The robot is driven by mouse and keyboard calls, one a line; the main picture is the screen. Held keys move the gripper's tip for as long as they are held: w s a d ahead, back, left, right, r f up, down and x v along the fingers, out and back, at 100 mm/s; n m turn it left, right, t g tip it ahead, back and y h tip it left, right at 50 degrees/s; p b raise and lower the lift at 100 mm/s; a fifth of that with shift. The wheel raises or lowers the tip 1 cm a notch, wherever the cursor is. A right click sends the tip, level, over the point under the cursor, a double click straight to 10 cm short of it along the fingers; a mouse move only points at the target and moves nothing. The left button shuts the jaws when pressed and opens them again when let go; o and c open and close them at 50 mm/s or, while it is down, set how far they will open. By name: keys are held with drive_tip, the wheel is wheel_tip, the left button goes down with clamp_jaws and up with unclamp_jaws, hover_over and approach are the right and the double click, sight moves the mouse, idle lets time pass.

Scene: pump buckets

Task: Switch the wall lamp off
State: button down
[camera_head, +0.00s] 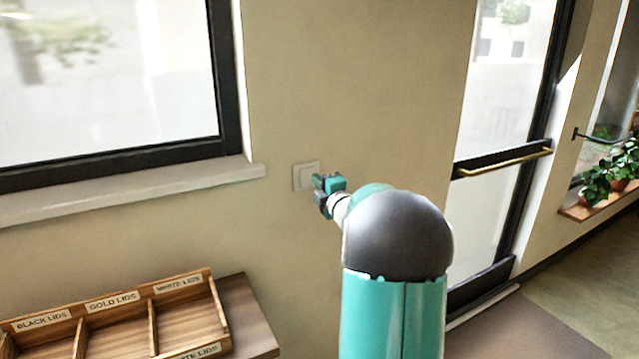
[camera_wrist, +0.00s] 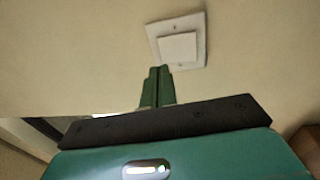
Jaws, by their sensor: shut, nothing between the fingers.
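A pale square wall switch (camera_head: 305,176) is fixed to the beige wall, right of the window sill. In the wrist view the switch (camera_wrist: 178,47) shows as a white plate with a raised rocker in its middle. My gripper (camera_head: 318,182) is at the lower right of the switch in the head view. In the wrist view its green fingertips (camera_wrist: 159,70) are together and empty, at the plate's lower edge. I cannot tell whether they touch it. The wall lamp itself is not in view.
A wooden tray (camera_head: 150,327) with compartments labelled for lids stands on a brown surface (camera_head: 248,310) at the lower left. A window sill (camera_head: 130,190) juts out left of the switch. A glass door with a brass bar (camera_head: 505,163) and potted plants (camera_head: 600,180) are at the right.

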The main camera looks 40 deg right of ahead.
drive_tip(key=r+v, duration=0.2)
drive_tip(key=v, duration=0.7)
drive_tip(key=shift+s+r, duration=0.1)
drive_tip(key=shift+s, duration=0.05)
drive_tip(key=a+m+g, duration=0.6)
drive_tip(key=a+m, duration=0.3)
drive_tip(key=a, duration=1)
drive_tip(key=s+a+f+m+g+y, duration=0.2)
drive_tip(key=s+a+f+g, duration=0.1)
drive_tip(key=s+a, duration=0.6)
drive_tip(key=s+a+f+m+g+y, duration=0.3)
drive_tip(key=s+a, duration=0.6)
drive_tip(key=a, duration=0.6)
wheel_tip(320, 180, down, 2)
drive_tip(key=shift+f+m+g+y, duration=0.2)
drive_tip(key=shift+m+g+y, duration=0.1)
drive_tip(key=shift+g, duration=0.2)
